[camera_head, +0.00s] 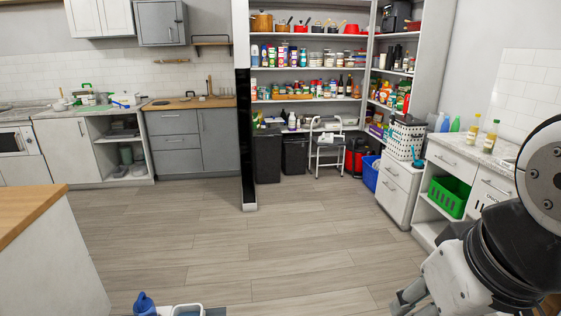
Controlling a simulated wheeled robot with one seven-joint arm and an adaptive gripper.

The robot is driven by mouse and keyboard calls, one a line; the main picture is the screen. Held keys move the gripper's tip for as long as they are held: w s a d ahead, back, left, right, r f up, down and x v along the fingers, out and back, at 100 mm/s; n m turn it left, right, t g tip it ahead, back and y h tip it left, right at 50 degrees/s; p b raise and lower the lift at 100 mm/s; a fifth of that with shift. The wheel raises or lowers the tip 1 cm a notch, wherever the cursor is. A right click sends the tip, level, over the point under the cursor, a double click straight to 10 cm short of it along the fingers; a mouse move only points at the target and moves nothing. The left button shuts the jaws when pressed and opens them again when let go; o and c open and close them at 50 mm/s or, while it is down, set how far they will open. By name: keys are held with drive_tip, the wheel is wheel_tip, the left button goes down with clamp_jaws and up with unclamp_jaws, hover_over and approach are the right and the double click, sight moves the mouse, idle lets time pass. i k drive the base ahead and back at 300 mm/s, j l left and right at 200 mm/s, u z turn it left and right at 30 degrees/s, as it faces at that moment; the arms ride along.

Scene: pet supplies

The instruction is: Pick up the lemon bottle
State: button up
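Several bottles stand on the light counter (462,148) at the right. A yellow bottle (490,139) stands nearest, with a second yellowish bottle (473,130) just behind it. Either could be the lemon bottle; the labels are too small to read. My gripper (405,298) is at the bottom right, low and in front of the cabinets, well apart from the bottles. Only part of its grey fingers shows, and the rest is cut off or hidden by my arm. No object shows in it.
A green bottle (455,124) and a blue bottle (443,122) stand farther back on the counter. A green basket (447,197) sits on the shelf below. A wooden-topped counter (25,212) is at the left. The middle floor is clear; a blue-and-white item (146,304) lies at the bottom edge.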

sight(475, 129)
drive_tip(key=i+l+z, duration=0.2)
drive_tip(key=i+z, duration=0.2)
drive_tip(key=i, duration=0.6)
drive_tip(key=i+j+z, duration=0.15)
drive_tip(key=i+z, duration=0.3)
drive_tip(key=i, duration=0.55)
drive_tip(key=i+z, duration=0.15)
drive_tip(key=i, duration=0.4)
drive_tip(key=i+j+z, duration=0.2)
drive_tip(key=i, duration=0.3)
drive_tip(key=i+j+z, duration=0.15)
drive_tip(key=i, duration=0.4)
drive_tip(key=z, duration=0.3)
